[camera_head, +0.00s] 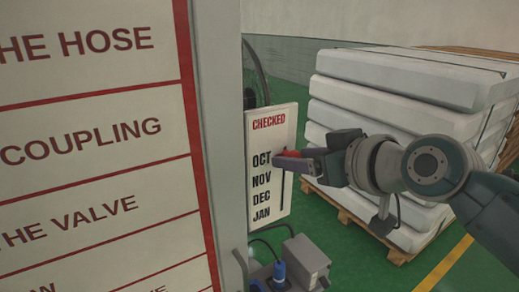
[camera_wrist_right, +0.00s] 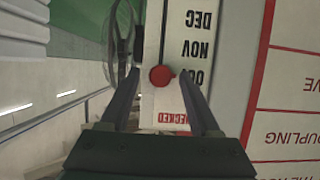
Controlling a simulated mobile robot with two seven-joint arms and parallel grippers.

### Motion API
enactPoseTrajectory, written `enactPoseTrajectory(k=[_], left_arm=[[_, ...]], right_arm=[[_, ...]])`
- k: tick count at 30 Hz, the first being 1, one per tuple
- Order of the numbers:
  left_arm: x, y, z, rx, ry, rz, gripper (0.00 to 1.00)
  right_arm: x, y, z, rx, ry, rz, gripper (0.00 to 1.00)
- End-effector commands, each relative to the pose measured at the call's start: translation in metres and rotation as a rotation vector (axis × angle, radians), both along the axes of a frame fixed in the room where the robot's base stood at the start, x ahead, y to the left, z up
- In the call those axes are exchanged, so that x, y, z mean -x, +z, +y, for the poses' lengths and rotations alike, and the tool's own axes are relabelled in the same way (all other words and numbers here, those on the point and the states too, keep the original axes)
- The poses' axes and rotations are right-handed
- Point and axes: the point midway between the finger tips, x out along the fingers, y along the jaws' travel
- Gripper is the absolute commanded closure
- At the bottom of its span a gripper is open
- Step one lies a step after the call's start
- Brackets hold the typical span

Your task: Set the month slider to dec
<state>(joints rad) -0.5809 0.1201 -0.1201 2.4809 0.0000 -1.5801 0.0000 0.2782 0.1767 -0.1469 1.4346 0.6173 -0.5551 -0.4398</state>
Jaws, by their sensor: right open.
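The white month board (camera_head: 268,120) reads CHECKED at the top in red, with OCT, NOV, DEC and JAN listed below in black. A dark vertical slot (camera_head: 281,195) runs at the right of the months. The red slider knob (camera_wrist_right: 161,76) is beside OCT, seen upside down in the right wrist view; in the head view the fingers mostly cover it. My right gripper (camera_head: 298,160) is open at the board, and in the wrist view its fingertips (camera_wrist_right: 160,84) lie on either side of the knob with gaps. Contact with the knob is not visible. My left gripper is out of view.
A large white sign (camera_head: 90,120) with red lines fills the left of the head view. A grey box (camera_head: 306,257) with a blue plug (camera_head: 279,272) sits below the board.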

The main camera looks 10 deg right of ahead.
Motion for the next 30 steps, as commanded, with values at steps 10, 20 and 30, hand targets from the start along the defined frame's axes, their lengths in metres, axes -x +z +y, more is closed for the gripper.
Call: enactPoseTrajectory(k=[10, 20, 30], left_arm=[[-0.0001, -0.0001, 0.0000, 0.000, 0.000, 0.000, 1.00], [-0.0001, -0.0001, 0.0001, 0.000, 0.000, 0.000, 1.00], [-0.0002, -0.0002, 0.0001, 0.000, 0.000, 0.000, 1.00]], right_arm=[[0.0003, -0.0002, -0.0003, 0.000, 0.000, 0.001, 0.68], [0.0004, -0.0002, -0.0005, 0.001, -0.001, 0.001, 1.00], [0.0004, -0.0002, -0.0006, 0.001, -0.001, 0.001, 1.00]])
